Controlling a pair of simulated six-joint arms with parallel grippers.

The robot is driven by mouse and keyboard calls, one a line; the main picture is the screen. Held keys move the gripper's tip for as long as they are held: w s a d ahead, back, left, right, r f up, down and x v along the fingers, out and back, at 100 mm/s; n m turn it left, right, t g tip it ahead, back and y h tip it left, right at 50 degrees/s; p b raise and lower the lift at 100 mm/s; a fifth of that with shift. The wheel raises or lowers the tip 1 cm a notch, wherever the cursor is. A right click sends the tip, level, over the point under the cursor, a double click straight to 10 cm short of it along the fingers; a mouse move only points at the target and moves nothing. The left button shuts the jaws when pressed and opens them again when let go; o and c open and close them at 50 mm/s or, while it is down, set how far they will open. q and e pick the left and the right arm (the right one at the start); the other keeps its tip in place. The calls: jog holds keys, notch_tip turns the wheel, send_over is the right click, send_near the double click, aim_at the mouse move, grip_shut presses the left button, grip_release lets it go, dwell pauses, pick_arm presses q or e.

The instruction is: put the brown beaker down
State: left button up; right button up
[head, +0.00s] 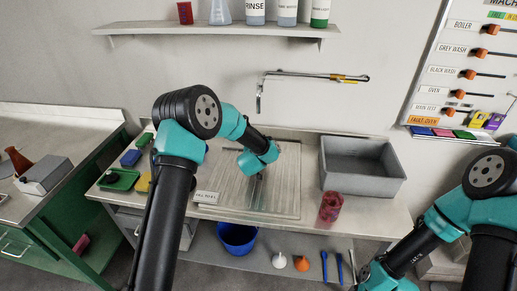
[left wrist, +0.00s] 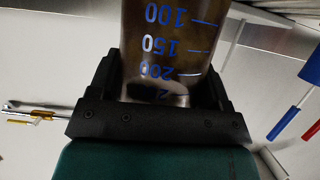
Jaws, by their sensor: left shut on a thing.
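My left gripper (head: 257,186) is over the board on the middle bench in the head view. In the left wrist view this gripper (left wrist: 168,88) is shut on the brown beaker (left wrist: 168,40), a see-through brownish vessel with blue volume marks. Its fingers stand on both sides of the beaker. The far end of the beaker runs out of the top of that view. In the head view I cannot make out the beaker clearly, nor whether its base touches the board. My right arm is at the lower right; its gripper is outside the frame.
A pale board (head: 285,185) lies under the left gripper. A grey basin (head: 362,180) and a dark red jar (head: 330,207) stand to its right. A small white label (head: 207,197) and coloured trays (head: 119,179) are to its left. A shelf (head: 215,29) with bottles hangs above.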

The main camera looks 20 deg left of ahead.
pick_arm(q)
jog(key=o, duration=0.9)
jog(key=shift+f, duration=0.1)
jog(key=shift+s+r, duration=0.2)
jog(key=shift+r, duration=0.1)
jog(key=v, duration=1.1)
jog(key=shift+s, duration=0.25)
